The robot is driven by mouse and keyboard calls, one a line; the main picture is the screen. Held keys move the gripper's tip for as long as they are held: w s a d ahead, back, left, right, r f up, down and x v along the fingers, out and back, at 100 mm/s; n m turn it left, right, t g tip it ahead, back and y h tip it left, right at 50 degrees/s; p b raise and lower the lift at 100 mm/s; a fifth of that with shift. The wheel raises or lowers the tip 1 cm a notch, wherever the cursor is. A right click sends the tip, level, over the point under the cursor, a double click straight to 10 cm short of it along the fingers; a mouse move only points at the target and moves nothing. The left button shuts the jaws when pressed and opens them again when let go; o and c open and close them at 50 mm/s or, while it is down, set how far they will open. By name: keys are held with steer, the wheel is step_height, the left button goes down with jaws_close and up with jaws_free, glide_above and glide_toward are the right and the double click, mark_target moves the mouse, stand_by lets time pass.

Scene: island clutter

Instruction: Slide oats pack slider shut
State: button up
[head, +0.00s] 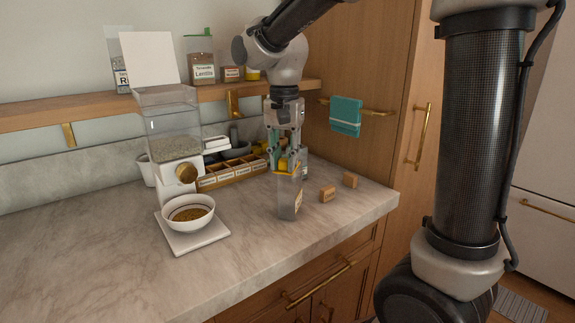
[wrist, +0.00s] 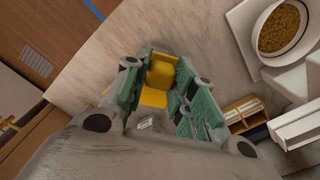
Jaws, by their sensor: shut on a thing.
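The oats pack (head: 288,198) stands upright on the marble counter, a clear pouch with a label low on its front. Its yellow slider (head: 284,164) is at the top, between the fingers of my gripper (head: 286,160). In the wrist view the yellow slider (wrist: 161,72) shows between the green fingers of my gripper (wrist: 158,88), which is shut on it. The fingers hide part of the slider and the pack's top edge, so I cannot tell how far the closure is shut.
A dispenser (head: 174,130) stands left, with a bowl of grain (head: 188,212) on a white tray (head: 206,240). A wooden divided box (head: 232,172) is behind. The front counter is clear.

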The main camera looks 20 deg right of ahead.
steer(key=shift+w+d+f, duration=0.1)
steer(key=shift+w+d, duration=0.65)
steer(key=shift+w, duration=0.15)
stand_by(0.3)
steer(key=shift+r, duration=0.2)
stand_by(0.3)
steer(key=o, duration=1.1)
